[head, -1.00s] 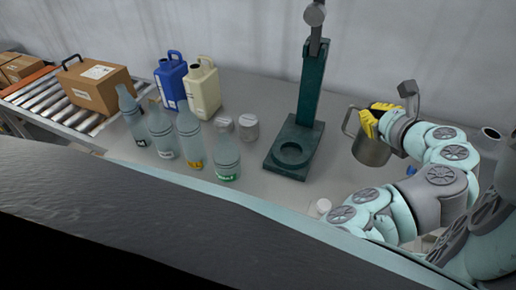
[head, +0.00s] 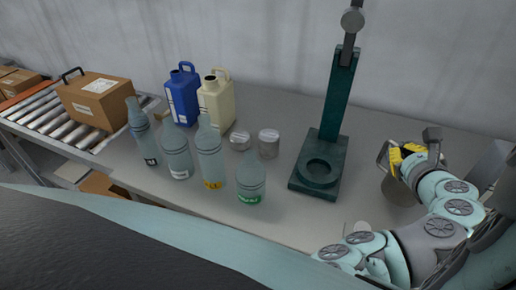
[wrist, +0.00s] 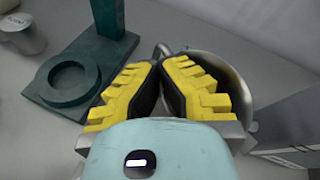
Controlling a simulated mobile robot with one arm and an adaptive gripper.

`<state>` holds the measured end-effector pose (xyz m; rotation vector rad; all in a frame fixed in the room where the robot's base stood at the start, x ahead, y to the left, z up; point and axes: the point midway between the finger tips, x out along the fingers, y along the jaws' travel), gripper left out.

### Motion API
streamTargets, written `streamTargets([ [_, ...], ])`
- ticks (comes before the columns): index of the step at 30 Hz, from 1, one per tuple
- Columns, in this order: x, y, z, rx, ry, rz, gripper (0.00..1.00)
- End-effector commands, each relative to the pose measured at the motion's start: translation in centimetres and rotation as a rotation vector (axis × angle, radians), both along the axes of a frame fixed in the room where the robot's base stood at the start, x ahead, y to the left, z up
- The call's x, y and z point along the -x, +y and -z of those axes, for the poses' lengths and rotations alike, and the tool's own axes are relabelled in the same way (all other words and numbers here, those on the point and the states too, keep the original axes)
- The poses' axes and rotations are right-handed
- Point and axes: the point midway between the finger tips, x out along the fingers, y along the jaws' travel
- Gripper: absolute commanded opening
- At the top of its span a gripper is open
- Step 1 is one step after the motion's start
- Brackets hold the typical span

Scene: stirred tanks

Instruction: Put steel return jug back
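The steel return jug (head: 402,193) is a grey metal vessel at the right of the head view, partly hidden behind my gripper (head: 396,158). In the wrist view the jug (wrist: 226,70) lies under and to the right of my gripper (wrist: 162,64), its round open top partly covered by the right finger. The yellow fingertips are close together at the jug's handle, with the handle loop showing just beyond them. My gripper looks shut on the jug. Whether the jug's base touches the table is hard to tell.
A dark green stand (head: 317,178) with a round recess is left of the jug. Several bottles (head: 209,158), two lidded jars (head: 268,144), and blue (head: 183,98) and cream (head: 215,102) canisters stand farther left. A grey box-like object (wrist: 286,125) is right of the jug.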

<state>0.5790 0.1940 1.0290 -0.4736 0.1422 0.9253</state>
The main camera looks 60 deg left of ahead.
Motion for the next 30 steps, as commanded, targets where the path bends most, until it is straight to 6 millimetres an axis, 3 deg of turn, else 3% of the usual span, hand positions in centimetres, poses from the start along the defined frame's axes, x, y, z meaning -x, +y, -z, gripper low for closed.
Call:
streamTargets([
  [6, -0.1, -0.1, 2.7, -0.001, 0.000, 0.001, 0.00],
  [16, 0.0, -0.1, 3.0, 0.000, 0.002, 0.002, 0.00],
  [26, 0.0, 0.0, 3.1, 0.000, 0.003, 0.000, 0.34],
  [30, 0.0, 0.0, 3.1, 0.001, 0.003, 0.000, 0.34],
])
